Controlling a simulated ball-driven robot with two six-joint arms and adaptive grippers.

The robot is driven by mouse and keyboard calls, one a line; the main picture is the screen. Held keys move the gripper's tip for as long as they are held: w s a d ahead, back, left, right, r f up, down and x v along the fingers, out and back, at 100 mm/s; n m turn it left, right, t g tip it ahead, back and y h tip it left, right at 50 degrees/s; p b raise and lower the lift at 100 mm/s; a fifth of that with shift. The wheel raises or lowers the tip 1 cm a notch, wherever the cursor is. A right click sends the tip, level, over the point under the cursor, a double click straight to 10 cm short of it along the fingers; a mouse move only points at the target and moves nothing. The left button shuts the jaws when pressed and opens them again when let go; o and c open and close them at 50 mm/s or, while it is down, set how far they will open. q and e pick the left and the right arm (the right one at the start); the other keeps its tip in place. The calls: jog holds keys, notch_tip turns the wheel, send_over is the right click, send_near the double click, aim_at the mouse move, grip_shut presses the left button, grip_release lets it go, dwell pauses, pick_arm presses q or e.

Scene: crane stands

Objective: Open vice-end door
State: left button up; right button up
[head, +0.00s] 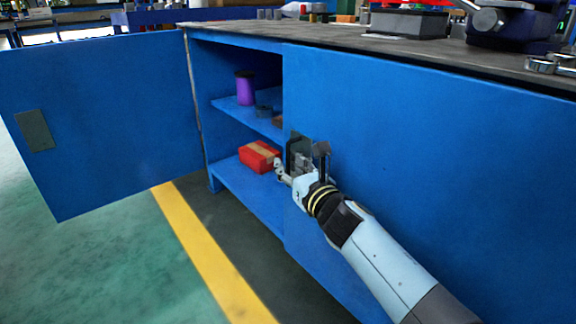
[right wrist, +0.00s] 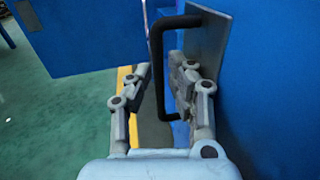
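The vice-end door (head: 430,160) is the flat blue right-hand door of the cabinet, below the bench end with the vice (head: 510,22). It looks shut, or nearly so. Its black bar handle (right wrist: 163,75) stands on a grey plate (right wrist: 205,42) near the door's left edge. My right gripper (head: 299,160) is at this handle. In the right wrist view its fingers (right wrist: 160,78) are spread, one on each side of the bar. A gap shows between the left finger and the bar; contact of the right finger is unclear. My left gripper is not in view.
The left cabinet door (head: 100,120) stands wide open. Inside, a purple spool (head: 245,88) stands on the upper shelf and a red box (head: 258,157) on the lower one. The worktop (head: 300,34) carries tools above. Floor with a yellow stripe (head: 205,250) lies clear in front.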

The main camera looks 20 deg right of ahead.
jog(key=shift+c, duration=0.4)
grip_shut()
